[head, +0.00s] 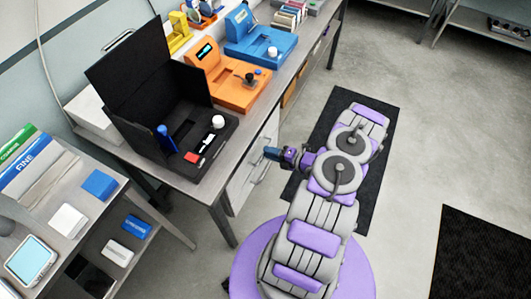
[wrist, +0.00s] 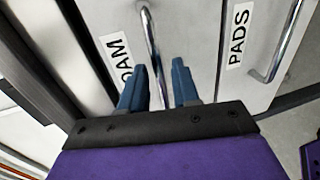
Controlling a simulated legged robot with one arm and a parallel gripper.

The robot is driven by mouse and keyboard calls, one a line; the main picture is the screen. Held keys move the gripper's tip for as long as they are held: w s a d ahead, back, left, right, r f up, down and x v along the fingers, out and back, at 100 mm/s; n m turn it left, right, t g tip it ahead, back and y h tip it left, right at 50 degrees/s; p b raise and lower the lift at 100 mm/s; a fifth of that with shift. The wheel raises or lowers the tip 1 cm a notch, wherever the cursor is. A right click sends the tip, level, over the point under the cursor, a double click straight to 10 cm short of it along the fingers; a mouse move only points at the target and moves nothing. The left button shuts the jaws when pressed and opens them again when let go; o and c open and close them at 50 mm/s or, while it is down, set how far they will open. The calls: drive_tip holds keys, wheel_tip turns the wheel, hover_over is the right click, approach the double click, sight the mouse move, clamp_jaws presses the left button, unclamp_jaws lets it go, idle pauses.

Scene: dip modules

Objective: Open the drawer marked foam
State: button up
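The drawer marked foam (wrist: 178,22) is a white front in the wrist view, its label (wrist: 117,55) partly hidden by my gripper so that "OAM" shows. Its metal bar handle (wrist: 148,32) runs down between my blue fingertips. My gripper (wrist: 159,66) is open, one finger on each side of the bar, with gaps visible; I cannot tell how deep the bar sits between them. The drawer looks shut. In the head view my gripper (head: 271,153) is beside the white drawer fronts (head: 248,170) under the bench.
A drawer marked PADS (wrist: 238,34) with its own bar handle (wrist: 281,45) is to the right in the wrist view. The bench (head: 205,190) holds an open black case (head: 128,112), an orange device (head: 228,85) and a blue device (head: 262,47). Floor right of me is clear apart from mats.

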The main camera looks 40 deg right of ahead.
drive_tip(key=shift+x, duration=1.3)
drive_tip(key=shift+c, duration=0.2)
clamp_jaws()
